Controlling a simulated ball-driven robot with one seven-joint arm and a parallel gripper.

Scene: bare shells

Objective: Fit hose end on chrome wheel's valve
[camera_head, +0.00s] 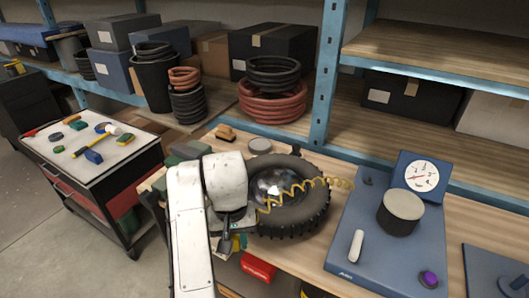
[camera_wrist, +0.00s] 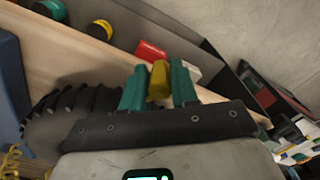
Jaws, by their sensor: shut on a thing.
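The wheel lies flat on the workbench, with a black knobbly tyre (camera_head: 316,212) around a shiny chrome hub (camera_head: 285,184). The tyre also shows at the left of the wrist view (camera_wrist: 72,106). I cannot make out the valve. A yellow coiled hose (camera_head: 312,185) runs from the blue pump unit (camera_head: 352,215) across the wheel towards my gripper (camera_head: 238,241). In the wrist view the green fingers of my gripper (camera_wrist: 159,76) are shut on a yellow piece, the hose end (camera_wrist: 159,85). My gripper is at the wheel's near left edge; my arm hides part of it.
The pump unit carries a round gauge (camera_head: 421,175), a dark cylinder, a white handle (camera_head: 356,246) and a purple knob (camera_head: 428,278). A blue shelf post (camera_head: 327,75) rises behind the wheel. A tool trolley (camera_head: 95,150) stands at left. A red item (camera_head: 258,266) is below the bench edge.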

